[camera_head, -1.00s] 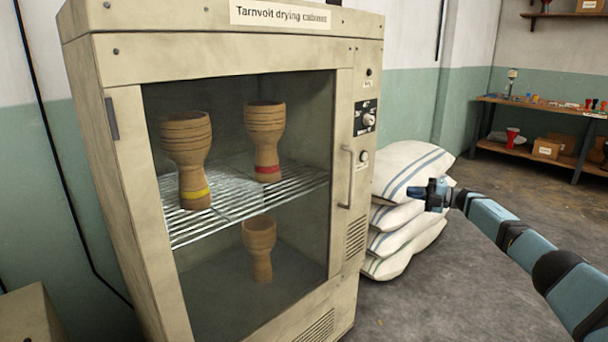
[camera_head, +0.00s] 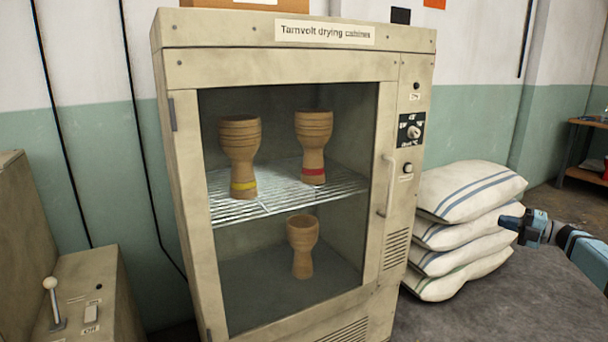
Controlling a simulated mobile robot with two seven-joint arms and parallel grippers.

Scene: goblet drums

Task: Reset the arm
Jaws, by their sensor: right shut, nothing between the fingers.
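My right gripper (camera_head: 512,223) is at the right side of the head view, in front of the stacked sacks, pointing left. It is shut and empty. My right arm (camera_head: 580,250) comes in from the right edge. The gripper is well apart from the drying cabinet (camera_head: 290,52) and its door handle (camera_head: 388,186). My left gripper is not in view.
The cabinet's door looks shut. Inside are a yellow-banded goblet drum (camera_head: 240,150), a red-banded one (camera_head: 314,140) and a plain one (camera_head: 302,240) below the wire shelf (camera_head: 285,195). Sacks (camera_head: 468,190) stand at right. A lever box (camera_head: 95,290) stands at left.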

